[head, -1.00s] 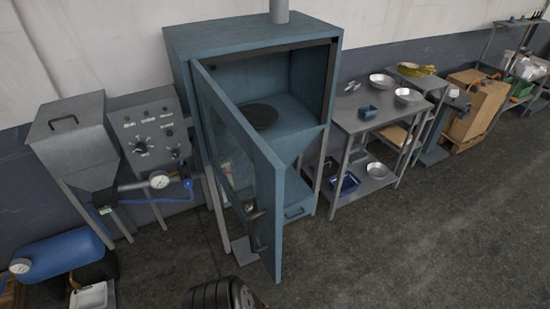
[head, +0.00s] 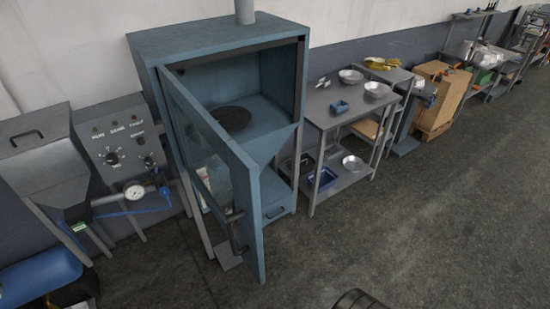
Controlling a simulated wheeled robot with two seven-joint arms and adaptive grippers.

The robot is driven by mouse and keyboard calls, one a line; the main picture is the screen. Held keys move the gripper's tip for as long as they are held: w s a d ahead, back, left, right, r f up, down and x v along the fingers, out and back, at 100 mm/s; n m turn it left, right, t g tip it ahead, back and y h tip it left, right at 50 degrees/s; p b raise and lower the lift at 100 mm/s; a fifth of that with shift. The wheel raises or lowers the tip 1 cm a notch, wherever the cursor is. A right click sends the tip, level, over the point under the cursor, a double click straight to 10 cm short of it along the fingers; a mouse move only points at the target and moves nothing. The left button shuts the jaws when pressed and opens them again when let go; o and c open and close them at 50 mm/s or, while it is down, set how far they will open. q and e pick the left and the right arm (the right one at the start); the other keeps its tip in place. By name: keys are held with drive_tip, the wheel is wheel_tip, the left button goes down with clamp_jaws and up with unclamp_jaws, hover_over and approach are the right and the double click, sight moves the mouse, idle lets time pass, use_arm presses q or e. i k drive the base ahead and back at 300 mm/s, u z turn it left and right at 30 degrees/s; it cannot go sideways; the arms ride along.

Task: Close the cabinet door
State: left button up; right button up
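The blue cabinet (head: 210,40) stands against the wall left of centre in the head view. Its door (head: 208,150) is hinged on the left side and swung wide open toward me. The door has a window panel and a dark handle (head: 238,232) low on its free edge. Inside the cabinet is a round dark plate (head: 231,117). Neither of my grippers can be made out. A dark ribbed rounded part at the bottom edge, right of centre, seems to be part of my body.
A metal table (head: 345,118) with bowls and a small blue tray stands right of the cabinet. A control panel (head: 117,140) with a gauge and a grey hopper (head: 38,150) stand on the left. A blue tank (head: 40,275) lies at lower left. The floor (head: 420,240) at right is clear.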

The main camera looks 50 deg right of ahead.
sight(244, 173)
drive_tip(key=z, duration=1)
drive_tip(key=i, duration=0.5)
drive_tip(key=z, duration=0.95)
